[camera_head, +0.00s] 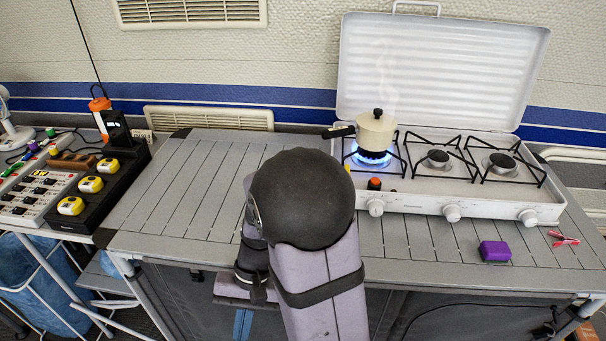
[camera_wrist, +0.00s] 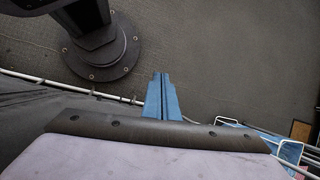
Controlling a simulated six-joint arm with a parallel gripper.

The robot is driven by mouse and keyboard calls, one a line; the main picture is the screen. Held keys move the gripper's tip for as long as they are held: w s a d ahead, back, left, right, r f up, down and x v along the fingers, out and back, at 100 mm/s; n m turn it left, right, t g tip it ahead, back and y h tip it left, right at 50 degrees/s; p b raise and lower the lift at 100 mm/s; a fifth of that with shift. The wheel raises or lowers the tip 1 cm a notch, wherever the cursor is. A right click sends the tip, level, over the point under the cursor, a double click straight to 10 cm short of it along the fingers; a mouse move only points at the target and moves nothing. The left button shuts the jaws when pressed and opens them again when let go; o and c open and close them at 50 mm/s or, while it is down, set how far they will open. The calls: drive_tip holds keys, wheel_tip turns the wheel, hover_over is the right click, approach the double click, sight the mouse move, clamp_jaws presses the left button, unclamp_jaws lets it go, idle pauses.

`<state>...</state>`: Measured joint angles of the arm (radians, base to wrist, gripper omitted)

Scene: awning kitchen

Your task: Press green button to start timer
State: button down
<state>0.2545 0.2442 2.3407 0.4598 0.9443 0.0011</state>
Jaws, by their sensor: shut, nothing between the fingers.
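I cannot make out a timer with a green button for certain in either view. Small green pieces (camera_head: 50,132) show among coloured plugs or caps at the far left, too small to tell what they are. My gripper's blue fingers (camera_wrist: 161,78) are together and empty in the wrist view, over the dark floor. In the head view the blue fingers (camera_head: 243,325) show partly, low beside my arm, below the table's front edge and apart from everything on the table. My arm hides part of the table's middle.
A white gas stove (camera_head: 450,202) stands at the right, with a steaming pot (camera_head: 376,134) over a lit blue flame. A purple block (camera_head: 495,251) and a red clip (camera_head: 563,238) lie in front. A black charger (camera_head: 107,190) with yellow devices stands left. The table's left half (camera_head: 190,190) is clear.

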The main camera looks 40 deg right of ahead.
drive_tip(key=w+d+r+m+t+y+p, duration=0.2)
drive_tip(key=w+d+r+m+p, duration=0.1)
drive_tip(key=w+r+p, duration=0.3)
drive_tip(key=w+d+r+m+t+y+p, duration=0.1)
drive_tip(key=w+d+r+m+t+p, duration=0.2)
drive_tip(key=r+p, duration=0.55)
drive_tip(key=w+d+r+m+t+h+p, duration=0.2)
drive_tip(key=w+d+r+m+p, duration=0.1)
drive_tip(key=d, duration=0.9)
drive_tip(key=w+d+r+m+t+h+p, duration=0.2)
drive_tip(key=d+r+m+p, duration=0.4)
drive_tip(key=d, duration=0.6)
wheel_tip(320, 180, up, 2)
drive_tip(key=shift+w+r+t+p, duration=0.1)
drive_tip(key=shift+w+t+p, duration=0.4)
drive_tip(key=shift+t+p, duration=0.5)
wheel_tip(320, 180, down, 8)
drive_tip(key=b, duration=0.4)
drive_tip(key=shift+r+b, duration=0.25)
drive_tip(key=shift+b, duration=0.15)
drive_tip(key=shift+f+b, duration=0.65)
drive_tip(key=shift+f, duration=0.05)
